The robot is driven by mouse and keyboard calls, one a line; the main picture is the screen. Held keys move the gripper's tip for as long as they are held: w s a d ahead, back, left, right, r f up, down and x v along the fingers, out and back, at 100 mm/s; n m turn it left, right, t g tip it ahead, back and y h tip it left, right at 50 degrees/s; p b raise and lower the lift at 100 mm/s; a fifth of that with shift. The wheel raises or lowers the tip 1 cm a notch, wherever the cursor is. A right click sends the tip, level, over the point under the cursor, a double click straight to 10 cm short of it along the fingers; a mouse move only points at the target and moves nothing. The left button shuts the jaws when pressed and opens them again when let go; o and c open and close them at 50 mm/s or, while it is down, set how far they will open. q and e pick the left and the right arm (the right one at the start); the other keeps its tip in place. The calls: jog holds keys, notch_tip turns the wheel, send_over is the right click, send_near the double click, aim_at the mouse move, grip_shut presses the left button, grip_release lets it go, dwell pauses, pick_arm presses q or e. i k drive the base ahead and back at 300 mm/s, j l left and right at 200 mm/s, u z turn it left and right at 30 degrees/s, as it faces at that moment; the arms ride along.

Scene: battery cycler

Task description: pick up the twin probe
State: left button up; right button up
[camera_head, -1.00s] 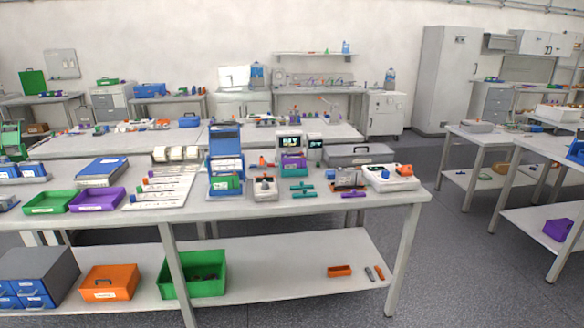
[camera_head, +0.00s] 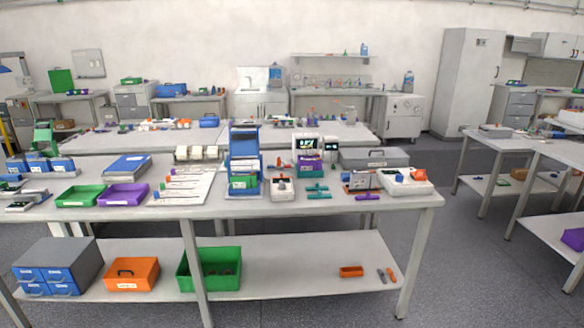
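I cannot tell which small item is the twin probe at this distance. Small teal pieces (camera_head: 318,191) lie on the front bench (camera_head: 225,209), right of its middle. A flat purple piece (camera_head: 367,197) lies to their right, near the front edge. A small pale device (camera_head: 282,190) stands to their left, and a white device with coloured parts (camera_head: 405,182) sits at the bench's right end. Neither of my grippers is in view.
A blue upright rack (camera_head: 244,150), a green tray (camera_head: 79,196) and a purple tray (camera_head: 123,196) stand on the bench. The lower shelf holds a green bin (camera_head: 209,286) and an orange box (camera_head: 131,275). Open floor (camera_head: 465,265) lies to the right.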

aim_at(287, 167)
jog(key=i+z, duration=0.5)
jog(key=i+j+z, duration=0.25)
jog(key=z, duration=0.25)
